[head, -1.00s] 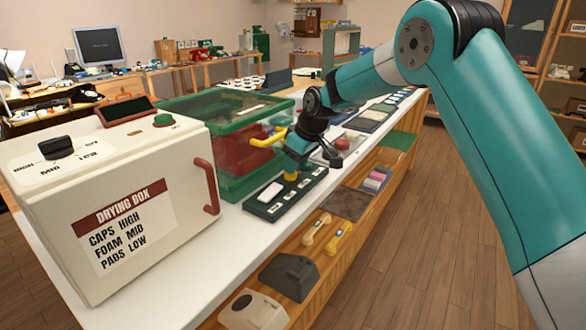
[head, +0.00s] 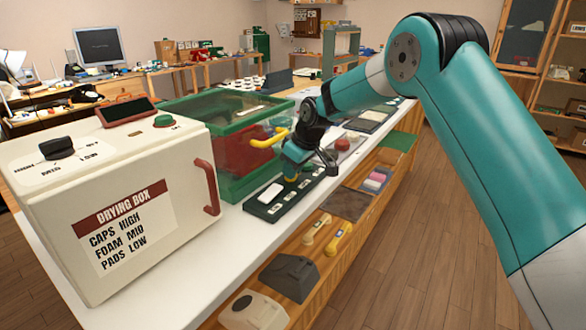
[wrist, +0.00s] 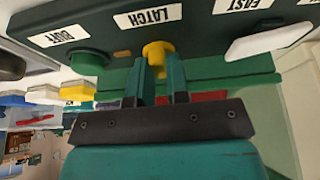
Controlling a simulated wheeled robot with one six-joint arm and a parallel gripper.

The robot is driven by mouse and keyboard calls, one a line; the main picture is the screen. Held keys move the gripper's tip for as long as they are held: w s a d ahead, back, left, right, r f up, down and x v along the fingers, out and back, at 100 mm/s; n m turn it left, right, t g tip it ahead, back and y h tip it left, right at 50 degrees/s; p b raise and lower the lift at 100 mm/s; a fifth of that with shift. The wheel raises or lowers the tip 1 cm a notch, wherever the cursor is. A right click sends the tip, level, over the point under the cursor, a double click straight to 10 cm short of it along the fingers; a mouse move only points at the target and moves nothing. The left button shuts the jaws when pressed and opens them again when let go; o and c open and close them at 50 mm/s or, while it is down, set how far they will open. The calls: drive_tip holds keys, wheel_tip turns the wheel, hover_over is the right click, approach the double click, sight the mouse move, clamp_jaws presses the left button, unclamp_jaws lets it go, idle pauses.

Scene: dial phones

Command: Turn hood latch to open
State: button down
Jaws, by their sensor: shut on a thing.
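A dark green control panel (head: 262,211) lies on the white counter in front of the hood, a green-framed clear box (head: 220,105) with a yellow handle (head: 268,140). In the wrist view, the yellow latch knob (wrist: 155,48) sits on the panel (wrist: 205,32) below the LATCH label (wrist: 147,17). My gripper (wrist: 162,62) is shut on this knob, with one finger on each side.
A white switch (wrist: 268,43) by the FAST label and a green knob (wrist: 88,60) by the BUFF label flank the latch. The cream drying box (head: 190,235) with a red handle (head: 209,189) stands to the left. Shelves with phone parts (head: 290,277) are below the counter.

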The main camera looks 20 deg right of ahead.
drive_tip(key=shift+d, duration=0.1)
drive_tip(key=n+g+p, duration=0.1)
drive_tip(key=n+p, duration=0.1)
drive_tip(key=n, duration=0.1)
drive_tip(key=shift+w+r+n+y, duration=0.1)
drive_tip(key=shift+n+y, duration=0.2)
drive_tip(key=shift+y, duration=0.1)
drive_tip(key=shift+w+d+n+g+p, duration=0.1)
drive_tip(key=shift+n+g+p, duration=0.75)
drive_tip(key=shift+n, duration=1.05)
drive_tip(key=shift+y, duration=0.3)
drive_tip(key=c, duration=1.1)
unclamp_jaws()
drive_tip(key=p+v, duration=0.3)
drive_tip(key=v, duration=1.4)
drive_tip(key=shift+p, duration=0.3)
drive_tip(key=shift+r, duration=0.1)
